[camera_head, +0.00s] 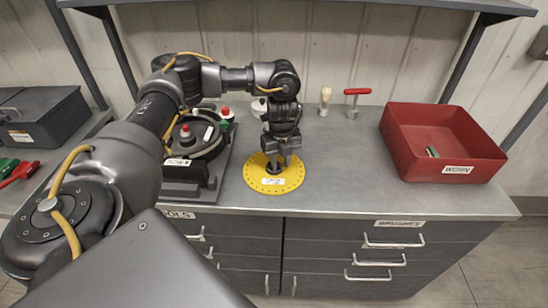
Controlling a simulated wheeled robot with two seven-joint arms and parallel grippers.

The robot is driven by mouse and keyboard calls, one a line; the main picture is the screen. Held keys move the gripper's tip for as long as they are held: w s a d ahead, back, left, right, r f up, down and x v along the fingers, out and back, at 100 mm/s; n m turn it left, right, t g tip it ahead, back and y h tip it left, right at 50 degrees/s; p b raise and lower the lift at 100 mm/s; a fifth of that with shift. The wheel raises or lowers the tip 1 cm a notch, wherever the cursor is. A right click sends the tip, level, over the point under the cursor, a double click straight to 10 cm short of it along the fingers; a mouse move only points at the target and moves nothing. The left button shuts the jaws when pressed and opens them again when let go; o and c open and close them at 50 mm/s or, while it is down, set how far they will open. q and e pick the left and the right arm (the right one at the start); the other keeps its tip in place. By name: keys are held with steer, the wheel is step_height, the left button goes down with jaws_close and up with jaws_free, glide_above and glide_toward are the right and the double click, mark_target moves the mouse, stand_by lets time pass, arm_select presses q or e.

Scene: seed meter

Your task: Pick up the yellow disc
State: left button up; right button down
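The yellow disc (256,183) lies flat on the grey worktop near its front edge, left of the middle in the head view. It has small dark marks around its rim, a white label at its front and a dark centre. My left gripper (278,163) points down right over the disc's centre, its fingertips close to the dark middle part. The fingers partly hide the centre, so I cannot tell whether they are closed on it. My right gripper is not in view.
A dark round seed meter housing (207,150) with red knobs stands just left of the disc. A red bin (434,120) sits at the right. A red-handled tool (354,100) and a pale-topped item (325,98) stand at the back. The worktop between disc and bin is clear.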

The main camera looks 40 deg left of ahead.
mark_target(281, 164)
arm_select(q)
jaws_close()
steer(key=shift+r, duration=0.15)
steer(key=shift+r, duration=0.25)
step_height(281, 164, up, 2)
steer(key=shift+w+r, duration=0.15)
steer(key=s+d+r, duration=0.3)
steer(key=s+r, duration=0.7)
steer(key=s, duration=0.3)
steer(key=shift+s+d+b, duration=0.4)
steer(key=shift+b, duration=0.05)
